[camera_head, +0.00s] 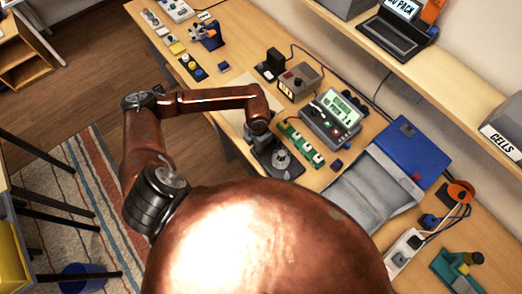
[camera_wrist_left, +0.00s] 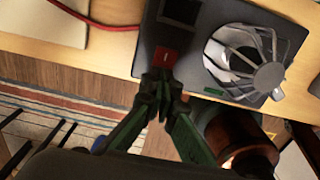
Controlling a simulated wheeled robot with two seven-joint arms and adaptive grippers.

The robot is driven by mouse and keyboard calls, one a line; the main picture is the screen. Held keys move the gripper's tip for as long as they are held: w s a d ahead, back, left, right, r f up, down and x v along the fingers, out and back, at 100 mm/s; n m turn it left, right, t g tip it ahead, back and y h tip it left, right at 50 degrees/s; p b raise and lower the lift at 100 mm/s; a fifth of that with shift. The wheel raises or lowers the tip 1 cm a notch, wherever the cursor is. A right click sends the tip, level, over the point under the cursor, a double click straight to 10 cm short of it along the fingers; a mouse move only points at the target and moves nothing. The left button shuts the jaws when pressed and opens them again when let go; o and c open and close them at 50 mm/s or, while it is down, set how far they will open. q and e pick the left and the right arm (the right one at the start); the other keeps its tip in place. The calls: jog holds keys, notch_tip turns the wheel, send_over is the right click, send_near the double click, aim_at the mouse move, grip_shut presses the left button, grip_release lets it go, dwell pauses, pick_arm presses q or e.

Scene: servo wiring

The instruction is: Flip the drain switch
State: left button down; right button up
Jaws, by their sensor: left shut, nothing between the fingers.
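A dark box (camera_wrist_left: 205,25) with a round caged fan-like part (camera_wrist_left: 245,60) lies on the bench in the left wrist view. A red switch with a small white mark (camera_wrist_left: 165,55) sits near the box's edge. I take it for the drain switch; I cannot read a label on it. In the head view the dark box (camera_head: 284,172) is at the bench's front edge, and its red switch does not show clearly. My left gripper (camera_wrist_left: 159,82) is shut and empty. Its fingertips are right by the red switch; I cannot tell whether they touch it. My right gripper is not in view.
A green strip with white parts (camera_head: 300,141) lies beside the box. A grey meter with a lit screen (camera_head: 331,118) stands behind it. A red cable (camera_wrist_left: 100,22) runs near the box. A grey pouch (camera_head: 370,190) lies to the right.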

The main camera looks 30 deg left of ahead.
pick_arm(q)
jog(key=shift+r+p, duration=0.5)
jog(key=shift+r, duration=0.35)
jog(key=shift+r+p, duration=1.25)
jog(key=shift+r, duration=1.4)
